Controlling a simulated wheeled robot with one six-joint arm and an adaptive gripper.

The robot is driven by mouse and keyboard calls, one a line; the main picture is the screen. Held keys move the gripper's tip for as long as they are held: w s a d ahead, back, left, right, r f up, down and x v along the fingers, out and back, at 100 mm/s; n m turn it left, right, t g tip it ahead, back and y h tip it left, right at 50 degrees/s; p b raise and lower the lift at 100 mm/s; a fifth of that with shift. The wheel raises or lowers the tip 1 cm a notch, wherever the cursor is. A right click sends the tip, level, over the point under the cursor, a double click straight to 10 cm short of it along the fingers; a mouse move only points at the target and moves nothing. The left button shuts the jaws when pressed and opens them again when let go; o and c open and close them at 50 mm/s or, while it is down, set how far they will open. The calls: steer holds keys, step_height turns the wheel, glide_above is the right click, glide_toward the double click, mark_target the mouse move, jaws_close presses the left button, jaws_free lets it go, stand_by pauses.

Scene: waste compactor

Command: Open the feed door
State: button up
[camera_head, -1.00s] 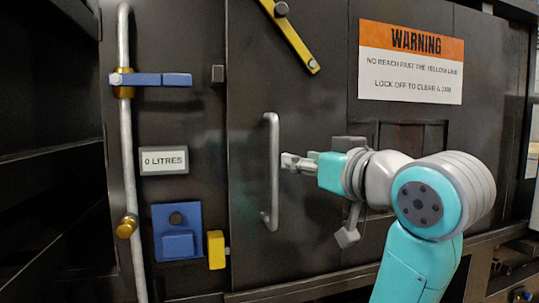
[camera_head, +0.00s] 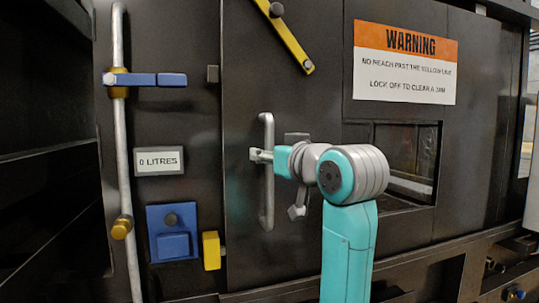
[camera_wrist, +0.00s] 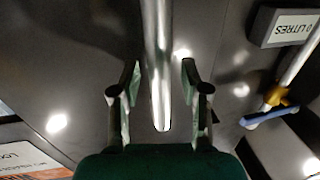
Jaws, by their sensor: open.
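The feed door (camera_head: 300,90) is a dark panel that looks shut. Its vertical silver bar handle (camera_head: 267,200) stands near the door's left edge. My gripper (camera_head: 258,155) is at the upper half of the handle. In the wrist view, the handle (camera_wrist: 157,60) runs between the two open fingers of my gripper (camera_wrist: 159,85), with a gap on each side. A yellow bar (camera_head: 287,40) on a dark pivot lies slanted on the upper part of the door.
Left of the door are a silver pipe with a blue lever (camera_head: 145,79), a "0 LITRES" label (camera_head: 159,161), a blue box (camera_head: 172,232) and a yellow block (camera_head: 211,250). A warning sign (camera_head: 405,62) and a recessed window (camera_head: 412,160) are to the right.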

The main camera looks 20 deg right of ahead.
jaws_close()
steer(key=shift+d, duration=0.15)
